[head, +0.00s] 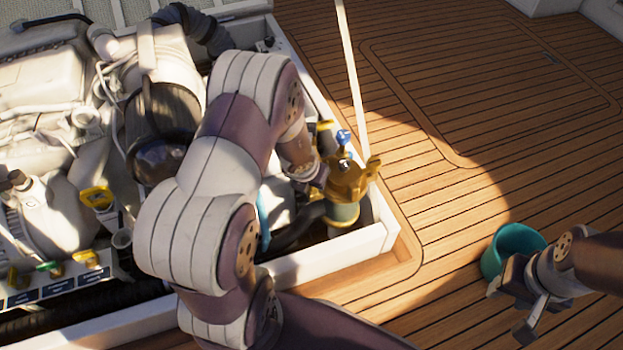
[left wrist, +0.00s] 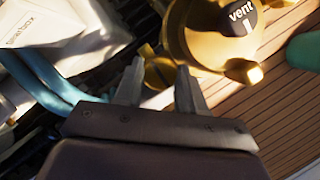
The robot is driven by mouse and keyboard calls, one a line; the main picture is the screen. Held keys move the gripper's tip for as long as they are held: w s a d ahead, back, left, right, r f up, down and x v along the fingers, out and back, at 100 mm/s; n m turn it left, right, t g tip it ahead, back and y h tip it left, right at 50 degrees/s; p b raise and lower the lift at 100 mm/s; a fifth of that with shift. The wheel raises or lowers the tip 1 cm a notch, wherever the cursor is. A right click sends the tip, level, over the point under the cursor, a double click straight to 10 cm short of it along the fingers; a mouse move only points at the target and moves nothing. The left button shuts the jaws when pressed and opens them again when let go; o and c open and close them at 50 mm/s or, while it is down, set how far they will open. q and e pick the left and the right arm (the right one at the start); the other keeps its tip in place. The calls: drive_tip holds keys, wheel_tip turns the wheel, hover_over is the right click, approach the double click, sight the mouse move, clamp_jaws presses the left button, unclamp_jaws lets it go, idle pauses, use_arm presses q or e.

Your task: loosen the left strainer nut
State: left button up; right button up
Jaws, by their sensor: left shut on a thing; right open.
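The brass strainer (head: 347,183) stands upright in the near right corner of the engine hatch, with a blue piece (head: 343,136) above its lid. In the left wrist view, its brass lid (left wrist: 195,40) carries a dark cap marked "vent" (left wrist: 238,17). My left gripper (head: 318,172) reaches the strainer's left side. In the left wrist view, its two fingers (left wrist: 158,85) are shut on a brass-yellow piece (left wrist: 158,72) beside the lid, which looks like the left strainer nut. The fingers hide part of it. My right gripper (head: 515,308) is open and empty at the lower right.
A teal bucket (head: 512,249) stands on the teak deck (head: 450,215), close beside my right gripper. The white hatch rim (head: 335,258) borders the strainer. A pale pole (head: 352,75) rises behind it. The engine (head: 50,90) fills the left. Open deck lies at upper right.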

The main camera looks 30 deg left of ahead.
use_arm(q)
drive_tip(key=o, duration=1)
drive_tip(key=shift+o, duration=0.2)
drive_tip(key=p+v, duration=0.7)
drive_tip(key=v, duration=0.5)
drive_tip(key=shift+s+r, duration=0.15)
drive_tip(key=shift+r, duration=0.2)
